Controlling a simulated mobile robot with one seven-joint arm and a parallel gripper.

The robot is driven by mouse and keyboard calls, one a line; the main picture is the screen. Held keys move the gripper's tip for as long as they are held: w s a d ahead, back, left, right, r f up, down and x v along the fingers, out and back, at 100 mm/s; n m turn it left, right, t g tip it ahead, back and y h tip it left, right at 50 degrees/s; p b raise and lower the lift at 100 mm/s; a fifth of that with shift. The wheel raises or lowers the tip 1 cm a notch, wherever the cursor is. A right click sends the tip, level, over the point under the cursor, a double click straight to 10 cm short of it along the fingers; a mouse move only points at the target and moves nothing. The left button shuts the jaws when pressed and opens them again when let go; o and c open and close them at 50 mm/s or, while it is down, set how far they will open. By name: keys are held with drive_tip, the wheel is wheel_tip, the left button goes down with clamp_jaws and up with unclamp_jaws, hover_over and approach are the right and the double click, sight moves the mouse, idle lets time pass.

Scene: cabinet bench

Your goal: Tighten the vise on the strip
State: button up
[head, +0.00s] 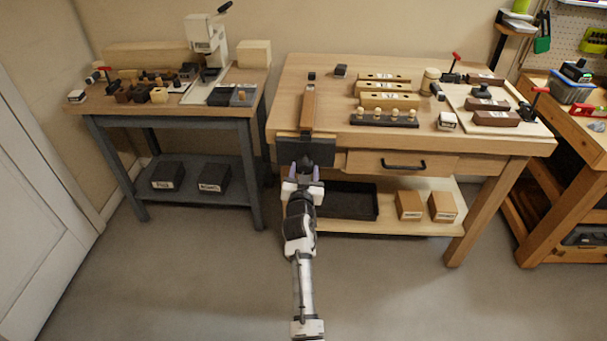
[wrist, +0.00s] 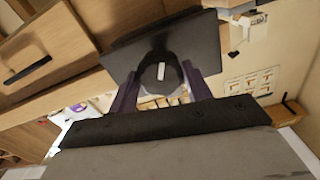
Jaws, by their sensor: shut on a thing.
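The vise (head: 292,150) is on the front edge of the wooden bench, its dark front plate facing me. In the wrist view the plate (wrist: 205,42) stands behind a round dark knob (wrist: 160,72) with a pale mark. My gripper (head: 304,172) is in front of the vise. Its two purplish fingers are either side of the knob in the wrist view, shut on it. A long brown wooden strip (head: 308,108) lies on the bench top, running back from the vise. Whether the vise jaws touch the strip cannot be told.
The bench drawer (head: 375,162) is right of the vise. A black tray (head: 347,205) and cardboard-coloured boxes (head: 409,205) stand on the shelf below. Blocks and a row of pegs (head: 384,119) occupy the bench top to the right. The floor in front is clear.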

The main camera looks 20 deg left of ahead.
drive_tip(key=shift+f+m+b, duration=0.15)
drive_tip(key=shift+m+b, duration=0.15)
drive_tip(key=shift+b, duration=0.15)
drive_tip(key=shift+m, duration=0.3)
drive_tip(key=o, duration=0.8)
drive_tip(key=shift+o, duration=0.2)
drive_tip(key=v, duration=0.7)
